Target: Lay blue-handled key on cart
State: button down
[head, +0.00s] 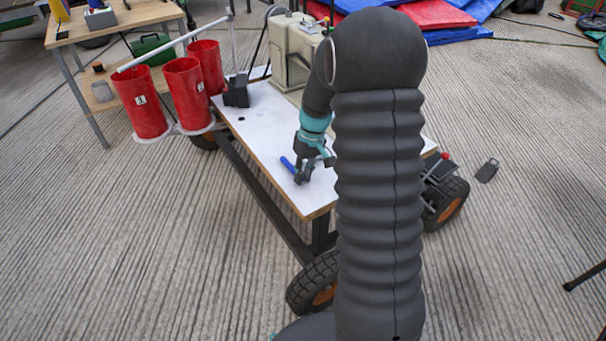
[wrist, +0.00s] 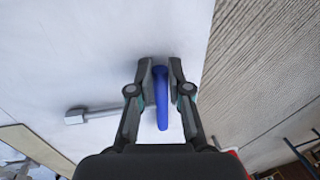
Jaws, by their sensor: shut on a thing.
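The key has a blue handle (wrist: 162,105), which sits between the two fingers of my gripper (wrist: 161,66) in the wrist view. My gripper is shut on it. A grey metal bar (wrist: 90,114) with a squared end sticks out to the left below the fingers; it looks like the key's shaft. The cart's white top (wrist: 60,50) lies beneath. In the head view the blue handle (head: 288,165) shows beside my gripper (head: 302,178), over the front part of the white cart top (head: 265,135). I cannot tell whether the key touches the top.
Several red buckets (head: 143,102) hang at the cart's left end. A small black block (head: 236,92) and a beige machine (head: 297,48) stand toward the back of the cart top. A wooden table (head: 100,35) stands behind left. The top around my gripper is largely clear.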

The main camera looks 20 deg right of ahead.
jog(key=c, duration=1.1)
grip_release()
notch_tip(320, 180, up, 10)
jog(key=d+p, duration=0.1)
jog(key=d, duration=0.1)
jog(key=s+a+r+t+h, duration=0.1)
jog(key=s+a+r, duration=0.2)
jog(key=s+r, duration=0.2)
jog(key=s+a+r+t, duration=0.1)
jog(key=s+a+r, duration=0.2)
jog(key=s+r, duration=0.25)
jog(key=s+a+m+t, duration=0.1)
jog(key=s+a+t, duration=0.1)
jog(key=s, duration=0.5)
jog(key=s+a+m+t+h, duration=0.1)
jog(key=s+a+t, duration=0.1)
jog(key=s, duration=0.6)
jog(key=shift+s+a+r, duration=0.3)
jog(key=shift+a, duration=0.1)
